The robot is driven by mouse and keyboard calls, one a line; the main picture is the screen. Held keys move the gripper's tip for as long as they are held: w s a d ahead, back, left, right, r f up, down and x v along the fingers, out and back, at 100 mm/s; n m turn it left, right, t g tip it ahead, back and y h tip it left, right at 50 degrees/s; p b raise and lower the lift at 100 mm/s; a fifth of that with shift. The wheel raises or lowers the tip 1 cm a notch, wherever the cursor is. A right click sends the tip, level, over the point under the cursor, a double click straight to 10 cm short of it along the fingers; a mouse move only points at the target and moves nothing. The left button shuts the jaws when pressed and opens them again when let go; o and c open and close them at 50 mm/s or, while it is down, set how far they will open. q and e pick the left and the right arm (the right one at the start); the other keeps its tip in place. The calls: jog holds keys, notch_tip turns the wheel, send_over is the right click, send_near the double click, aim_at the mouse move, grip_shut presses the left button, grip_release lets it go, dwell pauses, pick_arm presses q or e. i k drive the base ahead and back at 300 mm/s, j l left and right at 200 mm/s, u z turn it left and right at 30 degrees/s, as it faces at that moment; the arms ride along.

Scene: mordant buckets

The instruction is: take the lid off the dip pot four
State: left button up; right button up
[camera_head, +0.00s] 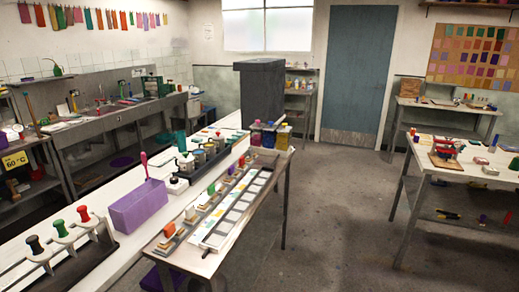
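A row of several small pots (199,160) stands on the long white bench, right of the purple box. They are small in this view, and I cannot read any number, so I cannot tell which is dip pot four. Some seem to have dark or pale lids on top, but I cannot make out each lid clearly. Neither of my grippers is in view.
A purple box (139,206) with a pink-handled tool stands left of the pots. A rack with knobbed white pieces (62,236) is at front left. A narrow table (225,240) holds trays. A dark grey block (260,90) rises behind.

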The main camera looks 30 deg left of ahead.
aim_at(186, 157)
jog(key=i+u, duration=0.1)
jog(key=i, duration=0.4)
jog(key=i+l+u, duration=0.1)
jog(key=i, duration=0.4)
jog(key=i+l+u, duration=0.15)
jog(key=i, duration=0.35)
jog(key=i+l+u, duration=0.1)
jog(key=i+u, duration=0.2)
jog(key=u, duration=0.15)
jog(key=i+l+u, duration=0.15)
jog(key=u, duration=0.25)
jog(key=i+l+u, duration=0.45)
jog(key=k+j, duration=0.1)
